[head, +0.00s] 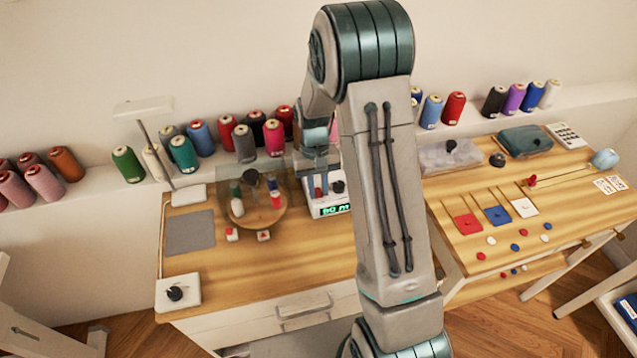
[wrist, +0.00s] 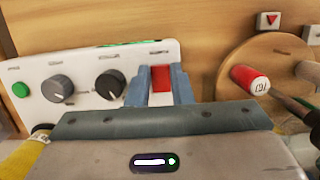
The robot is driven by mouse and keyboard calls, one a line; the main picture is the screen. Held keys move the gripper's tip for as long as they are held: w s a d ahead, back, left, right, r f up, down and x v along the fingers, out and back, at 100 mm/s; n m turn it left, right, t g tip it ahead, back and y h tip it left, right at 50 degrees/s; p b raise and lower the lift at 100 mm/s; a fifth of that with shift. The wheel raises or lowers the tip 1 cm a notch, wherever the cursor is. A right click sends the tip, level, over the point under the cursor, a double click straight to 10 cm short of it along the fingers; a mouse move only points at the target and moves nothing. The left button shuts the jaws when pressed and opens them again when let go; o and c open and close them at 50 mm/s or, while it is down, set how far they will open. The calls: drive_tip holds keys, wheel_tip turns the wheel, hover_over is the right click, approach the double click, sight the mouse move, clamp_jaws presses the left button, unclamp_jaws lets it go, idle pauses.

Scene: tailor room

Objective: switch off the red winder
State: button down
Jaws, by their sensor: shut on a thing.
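A white control box (head: 331,209) with a lit green display stands on the left wooden table, right of a round wooden disc (head: 262,222). In the wrist view its white panel (wrist: 85,95) carries a green button (wrist: 20,90), two dark knobs (wrist: 57,88) and a red switch piece (wrist: 161,78). My gripper (wrist: 160,88) has its two blue-grey fingers on either side of the red piece, shut on it. In the head view my gripper (head: 318,185) is over the box, partly hidden by my arm. A red spool (wrist: 249,80) stands on the disc.
A clear cover (head: 240,190) is around the disc. Two small buttons (head: 264,236) sit in front of it. A grey mat (head: 190,232) and a black dial box (head: 177,293) lie to the left. Thread cones (head: 183,154) line the back ledge.

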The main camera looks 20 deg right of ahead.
drive_tip(key=shift+w, duration=0.1)
idle(0.3)
drive_tip(key=c, duration=1.3)
unclamp_jaws()
drive_tip(key=shift+r, duration=0.1)
drive_tip(key=v, duration=0.7)
drive_tip(key=b+v, duration=0.1)
drive_tip(key=v, duration=0.5)
drive_tip(key=shift+w+r, duration=0.3)
